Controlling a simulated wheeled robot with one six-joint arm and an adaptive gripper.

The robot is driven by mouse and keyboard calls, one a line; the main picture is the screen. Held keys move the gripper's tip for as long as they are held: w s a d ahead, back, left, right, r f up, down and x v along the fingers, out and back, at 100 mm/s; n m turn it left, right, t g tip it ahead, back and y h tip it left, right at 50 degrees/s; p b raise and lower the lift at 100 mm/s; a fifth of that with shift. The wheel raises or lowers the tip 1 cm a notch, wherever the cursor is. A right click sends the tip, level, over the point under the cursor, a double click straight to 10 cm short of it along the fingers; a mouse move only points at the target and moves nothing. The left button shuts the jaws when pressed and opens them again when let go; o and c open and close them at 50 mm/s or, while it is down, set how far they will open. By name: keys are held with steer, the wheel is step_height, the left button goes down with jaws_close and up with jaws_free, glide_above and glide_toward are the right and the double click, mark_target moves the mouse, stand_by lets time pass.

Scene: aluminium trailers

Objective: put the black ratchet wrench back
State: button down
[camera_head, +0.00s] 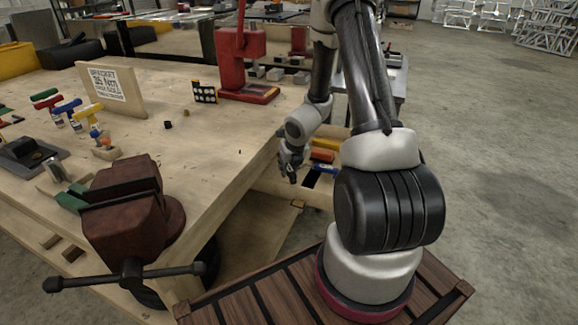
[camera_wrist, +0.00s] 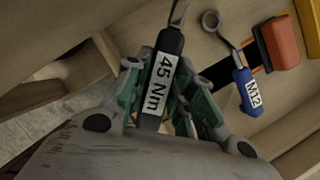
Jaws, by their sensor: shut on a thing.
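The black ratchet wrench (camera_wrist: 169,44) is in the wrist view. It has a black handle with a white "45 Nm" label and a metal shaft that runs out of the top of the picture. My gripper (camera_wrist: 162,84) is shut on its handle, with green finger pads on both sides. In the head view my gripper (camera_head: 290,168) is low beside the bench edge, over an open drawer (camera_head: 262,187); the wrench cannot be made out there. The drawer also shows in the wrist view (camera_wrist: 208,62). The wrench's head is out of view.
In the drawer lie a blue-handled wrench marked M12 (camera_wrist: 245,92), an orange block (camera_wrist: 278,45) and a yellow one (camera_wrist: 306,22). On the bench are a brown vise (camera_head: 125,205), a red press (camera_head: 240,60), a sign board (camera_head: 110,86) and several coloured-handled tools.

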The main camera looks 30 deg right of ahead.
steer(key=shift+f, duration=0.15)
steer(key=c, duration=1.2)
jaws_free()
